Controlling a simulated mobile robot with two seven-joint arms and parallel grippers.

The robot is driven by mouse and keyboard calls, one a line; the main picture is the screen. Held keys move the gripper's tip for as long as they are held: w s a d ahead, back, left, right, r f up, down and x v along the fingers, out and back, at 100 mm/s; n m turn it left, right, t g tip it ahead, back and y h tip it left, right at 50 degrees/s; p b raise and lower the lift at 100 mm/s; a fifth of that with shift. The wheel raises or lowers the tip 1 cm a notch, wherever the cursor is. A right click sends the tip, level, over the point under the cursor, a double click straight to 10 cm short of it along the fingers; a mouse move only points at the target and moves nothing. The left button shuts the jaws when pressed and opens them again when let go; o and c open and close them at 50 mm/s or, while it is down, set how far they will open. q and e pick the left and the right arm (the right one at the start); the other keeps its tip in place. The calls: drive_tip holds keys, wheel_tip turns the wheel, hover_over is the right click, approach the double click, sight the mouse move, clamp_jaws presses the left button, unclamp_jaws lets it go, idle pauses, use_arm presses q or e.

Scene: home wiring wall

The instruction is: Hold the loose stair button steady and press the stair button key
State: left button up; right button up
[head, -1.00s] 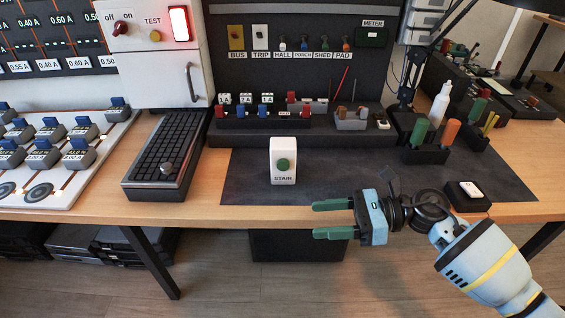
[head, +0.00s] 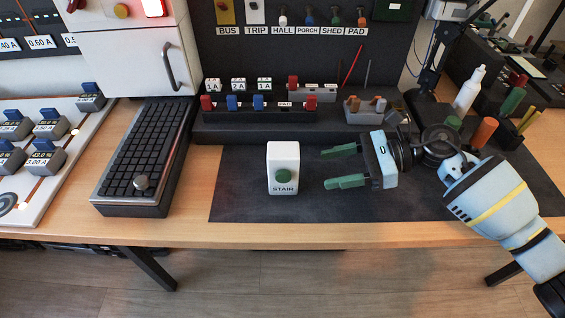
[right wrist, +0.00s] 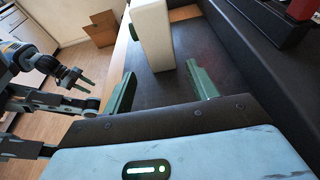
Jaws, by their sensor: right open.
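The stair button is a white upright block (head: 283,158) with a round green key (head: 284,176) on its front and the label STAIR below. It stands on the dark mat. My right gripper (head: 343,167) is open and empty to the right of the block, with its green fingers pointing at it and a gap between. In the right wrist view, the block (right wrist: 152,35) stands beyond the two spread fingers (right wrist: 163,92). My left gripper (right wrist: 77,79) shows small at the left of that view, fingers apart and empty, away from the block. The head view does not show it.
A dark keypad box (head: 145,160) stands left of the mat (head: 240,205). A rack of coloured switches (head: 258,125) lies behind the block. Holders with a white bottle (head: 469,90) and coloured handles stand at the back right. The mat in front of the block is clear.

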sight(295, 176)
drive_tip(key=shift+s+a+f, duration=0.1)
drive_tip(key=shift+a, duration=0.35)
drive_tip(key=x, duration=0.8)
drive_tip(key=shift+d+f, duration=0.1)
use_arm(q)
drive_tip(key=shift+w+f+b, duration=0.25)
drive_tip(key=shift+b, duration=0.15)
use_arm(e)
drive_tip(key=shift+a+f, duration=0.15)
drive_tip(key=shift+a, duration=0.45)
drive_tip(key=c, duration=0.6)
use_arm(q)
drive_tip(key=shift+s, duration=0.2)
clamp_jaws()
